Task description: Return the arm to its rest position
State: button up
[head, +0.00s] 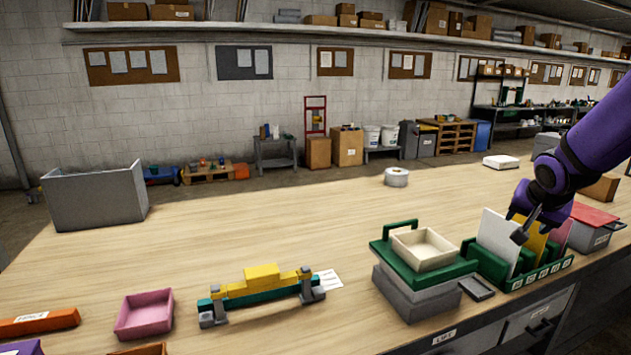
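My purple arm (597,133) reaches in from the right edge of the head view. My dark gripper (517,227) points down and left, over the green rack (540,274) at the right of the bench. Its fingertips overlap the white panel (497,238) and yellow panel (531,236) standing in the rack. I cannot tell whether they touch these. The fingers are small and dark, so their opening is unclear. No held object is visible.
A green-lidded grey box (418,298) with a cream tray (424,249) stands left of the rack. A red-lidded grey box (589,236) is right of it. A yellow-green fixture (262,288), pink tray (144,314) and grey bin (97,199) stand further left. Mid-bench is largely clear.

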jog(key=s+a+r+n+y, duration=0.1)
jog(key=s+a+r+n, duration=0.1)
jog(key=s+a, duration=0.3)
jog(key=s+a+r+n+g+y, duration=0.1)
jog(key=s+a+r+n, duration=0.2)
jog(key=s, duration=1)
jog(key=s+a+r+n, duration=0.3)
jog(key=s+a+r, duration=0.2)
jog(key=s+a, duration=0.2)
jog(key=s, duration=0.2)
jog(key=shift+s+g+y, duration=0.3)
jog(key=shift+y, duration=0.1)
